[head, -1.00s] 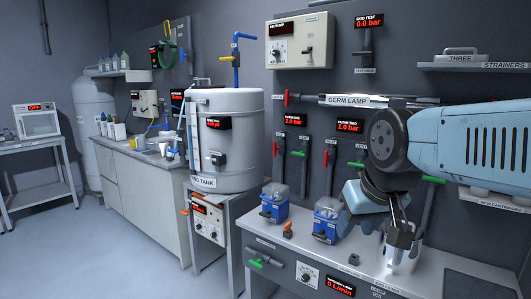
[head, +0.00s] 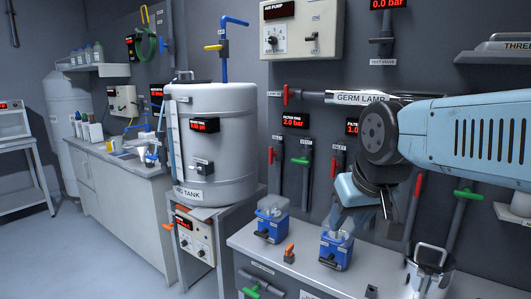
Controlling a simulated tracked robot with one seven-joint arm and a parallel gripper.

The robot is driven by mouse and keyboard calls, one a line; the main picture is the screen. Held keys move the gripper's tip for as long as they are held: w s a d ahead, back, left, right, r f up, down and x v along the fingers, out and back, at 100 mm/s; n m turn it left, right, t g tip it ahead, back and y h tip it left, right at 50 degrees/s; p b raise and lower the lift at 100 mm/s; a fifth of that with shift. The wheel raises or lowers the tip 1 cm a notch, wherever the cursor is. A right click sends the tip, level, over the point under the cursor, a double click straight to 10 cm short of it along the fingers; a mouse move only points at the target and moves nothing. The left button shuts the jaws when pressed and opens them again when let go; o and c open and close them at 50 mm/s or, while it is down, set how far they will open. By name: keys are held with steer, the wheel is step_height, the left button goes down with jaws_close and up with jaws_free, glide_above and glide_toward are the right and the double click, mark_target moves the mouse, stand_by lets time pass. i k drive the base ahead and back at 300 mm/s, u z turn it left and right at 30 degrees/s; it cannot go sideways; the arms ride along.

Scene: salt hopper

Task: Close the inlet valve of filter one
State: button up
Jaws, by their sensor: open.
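The filter one display (head: 294,122) on the back wall reads 2.0 bar. Below it are two pipes with valves: a red handle (head: 271,155) on the left stands upright, and a green handle (head: 300,161) on the right lies across its pipe. My gripper (head: 386,207) is to the right, below my wrist, pointing down above the bench and apart from these handles. It is open, with its fingers mostly hidden by my wrist. No held object shows.
Two blue filter units (head: 271,226) (head: 337,250) and an orange-handled valve (head: 289,252) stand on the bench (head: 305,262). A steel pot (head: 428,268) is at right. The white tank (head: 215,150) stands left. Another red handle (head: 333,165) is beside my wrist; the germ lamp (head: 355,98) is above.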

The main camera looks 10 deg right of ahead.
mark_target(271, 154)
steer(key=z, duration=0.3)
steer(key=i, duration=0.35)
steer(key=u, duration=1.35)
steer(key=k, duration=1.25)
steer(key=z, duration=0.8)
steer(key=i, duration=1)
steer(key=u, duration=0.05)
